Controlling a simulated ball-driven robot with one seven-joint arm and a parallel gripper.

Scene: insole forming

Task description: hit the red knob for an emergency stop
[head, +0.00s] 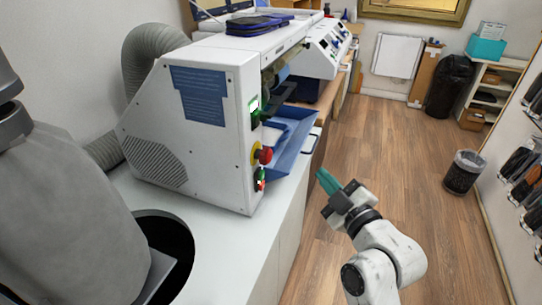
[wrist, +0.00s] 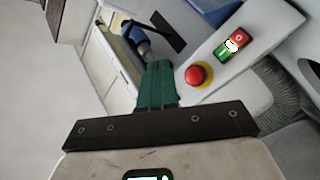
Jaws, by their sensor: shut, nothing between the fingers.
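The red knob (head: 265,155) is a mushroom button on a yellow base, on the front panel of the white machine (head: 215,125). In the wrist view the red knob (wrist: 196,75) shows just right of my fingers. My gripper (head: 324,177) has green fingers and is shut and empty. In the head view it hangs to the right of the machine over the floor side, apart from the knob. In the wrist view my gripper (wrist: 159,68) points toward the machine's panel, and its fingertips are to the left of the knob.
A green and red switch (head: 260,179) sits below the knob. A blue tray (head: 290,140) juts from the machine near the knob. The white bench (head: 225,255) carries the machine. A wire bin (head: 462,172) stands on the floor at right. The wooden floor around my arm is clear.

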